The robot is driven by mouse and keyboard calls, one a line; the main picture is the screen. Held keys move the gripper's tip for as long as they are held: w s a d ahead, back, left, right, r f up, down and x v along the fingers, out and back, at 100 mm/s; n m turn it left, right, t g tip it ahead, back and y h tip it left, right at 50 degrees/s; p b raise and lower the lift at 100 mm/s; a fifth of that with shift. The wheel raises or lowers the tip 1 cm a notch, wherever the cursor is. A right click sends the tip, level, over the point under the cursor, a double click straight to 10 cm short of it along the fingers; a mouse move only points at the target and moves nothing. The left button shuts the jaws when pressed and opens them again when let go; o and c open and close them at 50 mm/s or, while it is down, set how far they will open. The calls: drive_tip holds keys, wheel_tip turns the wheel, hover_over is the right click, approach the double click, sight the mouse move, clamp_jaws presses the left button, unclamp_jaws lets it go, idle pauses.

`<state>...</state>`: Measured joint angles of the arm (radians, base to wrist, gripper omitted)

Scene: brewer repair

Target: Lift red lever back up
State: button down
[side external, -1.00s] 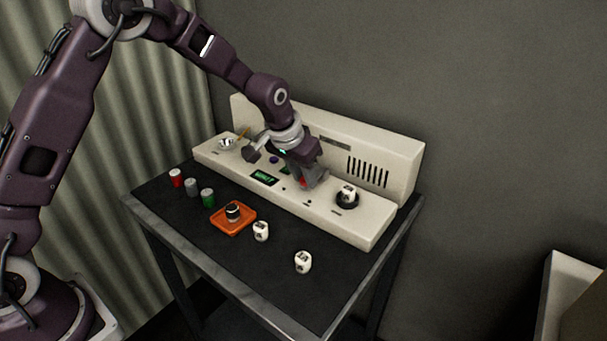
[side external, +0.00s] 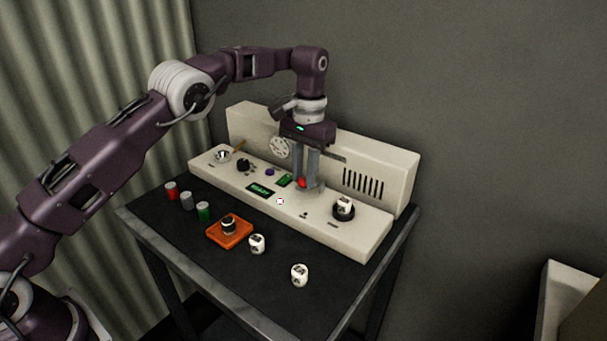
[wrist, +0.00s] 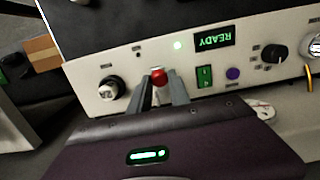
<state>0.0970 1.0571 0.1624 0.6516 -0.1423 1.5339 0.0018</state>
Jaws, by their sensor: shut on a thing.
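The red lever (side external: 302,183) stands on the top face of the cream brewer panel (side external: 362,227), right of the small green display. Its round red knob also shows in the wrist view (wrist: 158,76). My gripper (side external: 306,180) points straight down over the panel, with its grey fingers on either side of the knob. In the wrist view my gripper (wrist: 160,88) has the knob between its fingertips. It is shut on the lever. The lever's shaft is mostly hidden by the fingers.
A READY display (wrist: 214,39) is lit, with a green light beside it.

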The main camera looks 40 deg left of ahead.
drive_tip(key=c, duration=1.2)
unclamp_jaws()
drive_tip(key=shift+c, duration=0.2)
